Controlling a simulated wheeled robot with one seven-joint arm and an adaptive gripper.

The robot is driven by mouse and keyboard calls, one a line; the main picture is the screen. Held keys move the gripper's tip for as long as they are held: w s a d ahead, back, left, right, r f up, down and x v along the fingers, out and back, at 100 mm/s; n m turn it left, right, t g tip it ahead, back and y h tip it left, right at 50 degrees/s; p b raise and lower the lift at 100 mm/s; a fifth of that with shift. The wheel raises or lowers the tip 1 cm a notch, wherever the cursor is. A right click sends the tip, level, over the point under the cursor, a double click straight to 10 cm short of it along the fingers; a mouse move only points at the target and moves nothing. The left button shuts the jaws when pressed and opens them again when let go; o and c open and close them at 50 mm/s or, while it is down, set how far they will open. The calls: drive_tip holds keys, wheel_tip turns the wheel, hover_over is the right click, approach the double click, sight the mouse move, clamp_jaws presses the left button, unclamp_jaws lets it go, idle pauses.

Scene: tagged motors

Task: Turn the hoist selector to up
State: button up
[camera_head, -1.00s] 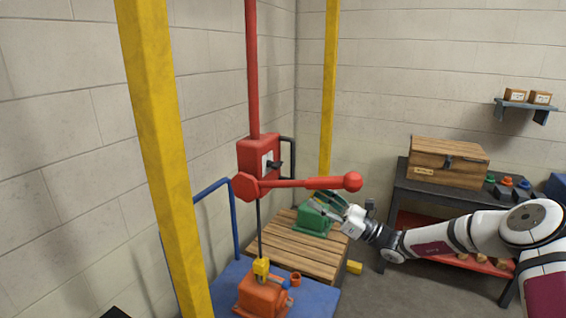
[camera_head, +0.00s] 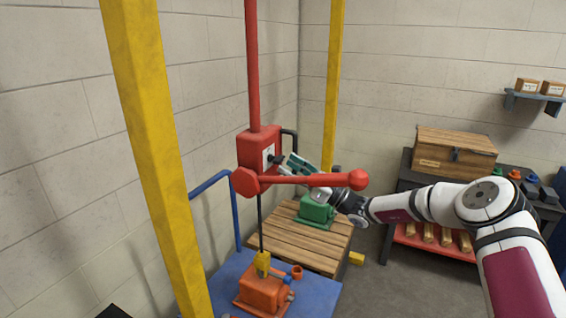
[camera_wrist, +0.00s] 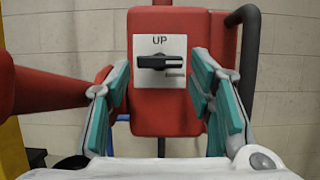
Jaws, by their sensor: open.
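The hoist selector (camera_wrist: 160,62) is a black handle on a white plate (camera_wrist: 142,44) marked UP above it. The plate is on the front of a red box (camera_wrist: 160,105), and the handle lies horizontal. Another label below the handle is partly hidden. In the head view the red box (camera_head: 252,150) hangs on the red column, with the selector (camera_head: 276,159) on its front-right face. My gripper (camera_head: 287,163) is open just in front of it. In the wrist view my gripper (camera_wrist: 162,68) has teal-padded fingers on both sides of the selector, apart from it.
A red lever with a ball end (camera_head: 357,180) crosses in front of my gripper and wrist. A black pipe handle (camera_wrist: 250,50) runs beside the box. Below are a green motor (camera_head: 316,213) on a wooden pallet (camera_head: 310,243) and an orange motor (camera_head: 262,294) on a blue base.

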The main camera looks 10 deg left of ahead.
sight(276, 159)
drive_tip(key=shift+x, duration=1.5)
drive_tip(key=shift+s, duration=0.1)
drive_tip(key=c, duration=0.9)
